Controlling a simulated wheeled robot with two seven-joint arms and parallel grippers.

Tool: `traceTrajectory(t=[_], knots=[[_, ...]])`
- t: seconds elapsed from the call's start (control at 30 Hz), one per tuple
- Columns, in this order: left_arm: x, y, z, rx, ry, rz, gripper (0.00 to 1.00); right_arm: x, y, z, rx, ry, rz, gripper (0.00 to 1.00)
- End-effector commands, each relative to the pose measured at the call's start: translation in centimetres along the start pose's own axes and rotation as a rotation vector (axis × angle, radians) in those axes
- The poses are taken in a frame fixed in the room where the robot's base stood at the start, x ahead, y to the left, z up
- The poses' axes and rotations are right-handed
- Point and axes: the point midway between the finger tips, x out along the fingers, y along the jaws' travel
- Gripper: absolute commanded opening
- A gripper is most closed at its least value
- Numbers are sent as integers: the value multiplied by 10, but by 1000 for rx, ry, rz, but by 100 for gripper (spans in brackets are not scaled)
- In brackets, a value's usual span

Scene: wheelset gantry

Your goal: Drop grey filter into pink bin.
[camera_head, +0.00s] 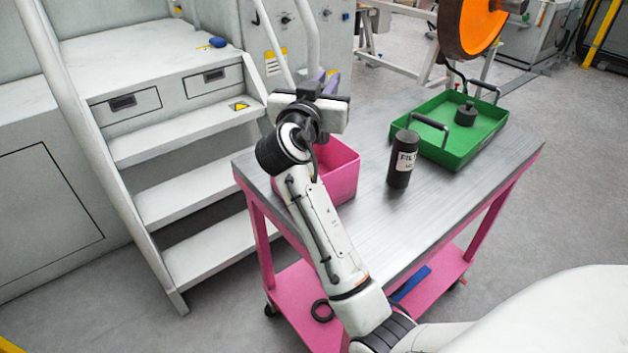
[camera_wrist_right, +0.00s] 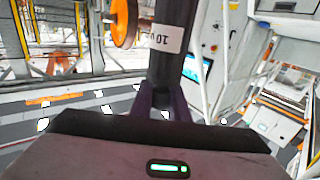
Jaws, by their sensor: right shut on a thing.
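My right gripper (camera_head: 325,80) is raised above the back edge of the pink bin (camera_head: 344,178). In the right wrist view its purple fingers (camera_wrist_right: 160,103) are shut on a dark cylinder (camera_wrist_right: 172,55) with a white label. This held cylinder is hidden behind the gripper in the head view. Another dark grey filter (camera_head: 402,160), with a white label reading "FILT", stands upright on the table right of the bin. The bin is on the table's left end, partly covered by my right arm; its inside is mostly hidden. My left gripper is out of view.
The metal-topped pink table (camera_head: 440,200) has free room in front of the filter. A green tray (camera_head: 480,147) with black handles holds a small dark part (camera_head: 466,113). White stairs (camera_head: 190,145) with a handrail stand close to the table's left side.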

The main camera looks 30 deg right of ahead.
Motion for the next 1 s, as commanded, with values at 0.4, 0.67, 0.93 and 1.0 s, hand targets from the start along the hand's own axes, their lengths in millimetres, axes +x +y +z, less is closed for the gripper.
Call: traceTrajectory(t=[0.4, 0.67, 0.93, 1.0], knots=[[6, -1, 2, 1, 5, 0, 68, 0, 0, 12, 0, 1, 0, 0], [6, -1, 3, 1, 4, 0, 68, 0, 0, 12, 1, 1, 0, 36], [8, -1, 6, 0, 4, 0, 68, -6, -3, 15, 2, -1, -2, 36], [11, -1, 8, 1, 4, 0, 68, -14, -5, 16, 4, -1, -1, 36]])
